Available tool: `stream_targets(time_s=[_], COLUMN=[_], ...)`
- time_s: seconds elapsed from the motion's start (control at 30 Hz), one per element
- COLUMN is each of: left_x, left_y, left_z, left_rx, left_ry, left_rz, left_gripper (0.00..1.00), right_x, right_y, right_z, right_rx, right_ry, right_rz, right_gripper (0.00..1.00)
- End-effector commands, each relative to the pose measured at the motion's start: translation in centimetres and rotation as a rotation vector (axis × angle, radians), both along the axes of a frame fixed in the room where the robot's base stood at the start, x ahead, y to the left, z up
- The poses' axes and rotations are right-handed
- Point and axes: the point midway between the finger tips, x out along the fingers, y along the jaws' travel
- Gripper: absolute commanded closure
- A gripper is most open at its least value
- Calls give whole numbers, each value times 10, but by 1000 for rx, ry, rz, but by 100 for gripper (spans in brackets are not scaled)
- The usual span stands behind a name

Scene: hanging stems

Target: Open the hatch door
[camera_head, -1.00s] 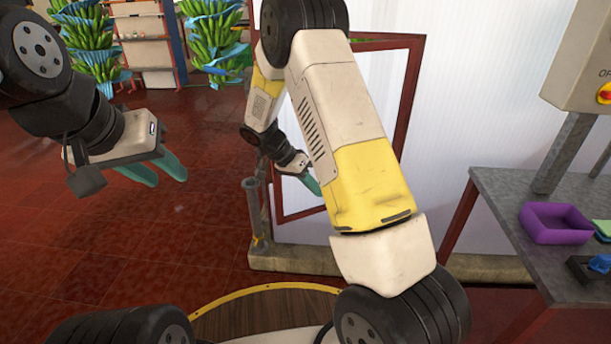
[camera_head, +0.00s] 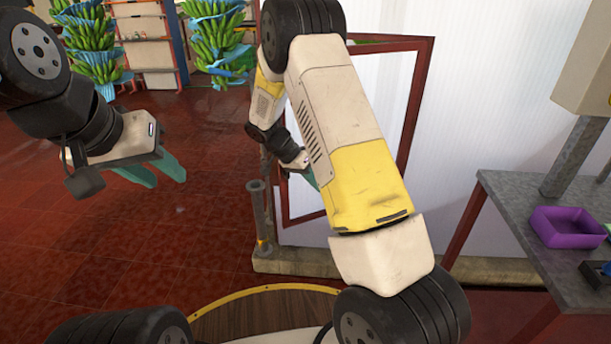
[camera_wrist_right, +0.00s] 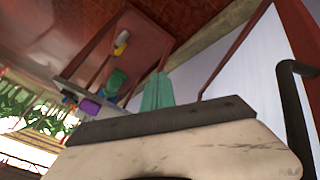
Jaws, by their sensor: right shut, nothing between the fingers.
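The hatch door is a pale panel in a dark red frame (camera_head: 414,105), set against the white wall in the head view. My right arm covers much of it, and I cannot tell how far it stands open. My right gripper (camera_head: 312,178) is by the lower left of the frame, partly hidden behind my arm. In the right wrist view its green fingers (camera_wrist_right: 158,92) are together and empty. A dark bent bar, apparently a handle (camera_wrist_right: 289,110), stands to their right, apart from them. My left gripper (camera_head: 160,172) hangs open and empty over the floor, away from the hatch.
A metal post (camera_head: 259,218) stands left of the hatch on a low curb (camera_head: 295,263). A grey table (camera_head: 515,210) with a purple bin (camera_head: 566,228) is at right. Banana bunches (camera_head: 215,40) hang at the back. The red floor at left is clear.

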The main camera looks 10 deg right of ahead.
Motion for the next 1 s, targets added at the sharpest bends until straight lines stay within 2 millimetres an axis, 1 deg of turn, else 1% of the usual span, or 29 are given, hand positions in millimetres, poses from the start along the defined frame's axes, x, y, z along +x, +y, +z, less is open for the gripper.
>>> stream_targets(time_s=[0.03,0.27,0.5,0.63,0.73,0.8,0.87,1.0], left_x=[0,0,0,0,0,0,0,0], left_y=[0,0,0,0,0,0,0,0], left_z=[0,0,0,0,0,0,0,0], left_rx=[0,0,0,0,0,0,0,0], left_ry=[0,-1,0,0,0,0,0,0], left_rz=[0,0,0,0,0,0,0,0], left_gripper=[64,64,64,64,64,64,64,64], right_x=[4,17,32,37,39,43,48,61], right_y=[-1,17,37,43,45,45,47,57], right_z=[3,30,63,75,79,79,79,83], right_rx=[0,1,2,0,16,65,132,290], right_ry=[-2,-4,-3,-1,-2,-12,-26,-95], right_rz=[-1,0,0,0,14,66,147,396], right_gripper=[100,100,100,100,80,67,66,66])
